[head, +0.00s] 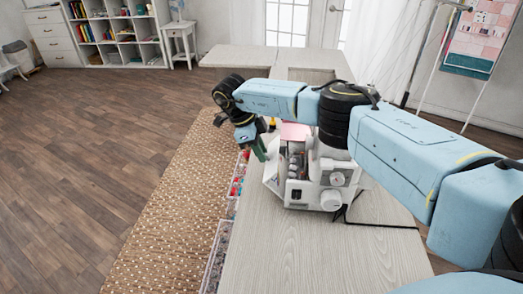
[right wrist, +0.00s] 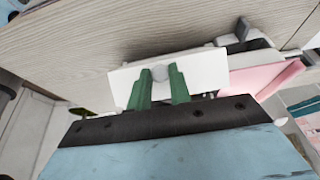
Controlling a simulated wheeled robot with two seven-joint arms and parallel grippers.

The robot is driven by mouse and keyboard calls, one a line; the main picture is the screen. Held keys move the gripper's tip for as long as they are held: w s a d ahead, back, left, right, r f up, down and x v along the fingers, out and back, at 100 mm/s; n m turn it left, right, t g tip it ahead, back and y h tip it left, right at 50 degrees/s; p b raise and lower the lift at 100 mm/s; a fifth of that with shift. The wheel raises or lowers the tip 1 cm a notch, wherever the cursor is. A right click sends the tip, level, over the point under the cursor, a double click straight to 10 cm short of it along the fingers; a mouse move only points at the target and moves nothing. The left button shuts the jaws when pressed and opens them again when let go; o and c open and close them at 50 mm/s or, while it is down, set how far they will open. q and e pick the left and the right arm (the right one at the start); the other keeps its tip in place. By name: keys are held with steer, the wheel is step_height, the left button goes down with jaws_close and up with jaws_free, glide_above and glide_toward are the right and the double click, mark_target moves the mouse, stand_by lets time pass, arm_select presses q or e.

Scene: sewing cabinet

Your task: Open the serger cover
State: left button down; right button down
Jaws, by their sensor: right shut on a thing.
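The white serger (head: 322,192) stands on the wooden cabinet top, with its dials towards me. Its cover (head: 270,178) shows as a white panel on the machine's left side, angled outward, with inner parts of the machine bare beside it. My right gripper (head: 259,150) reaches over the machine to its left side, green fingers pointing down by the cover. My left gripper is not in view.
The wooden cabinet top (head: 300,250) is clear in front of the serger. Open trays (head: 217,255) with small coloured items run along its left edge. A black cord (head: 380,226) lies right of the machine. A pink piece (head: 295,131) shows behind it.

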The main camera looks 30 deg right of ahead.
steer(key=shift+a+f, duration=0.1)
steer(key=shift+a, duration=0.1)
steer(key=c, duration=1.3)
jaws_free()
steer(key=shift+d, duration=0.1)
steer(key=v, duration=1.3)
steer(key=shift+w+r+p, duration=0.15)
steer(key=shift+r+p, duration=0.05)
steer(key=shift+p, duration=0.1)
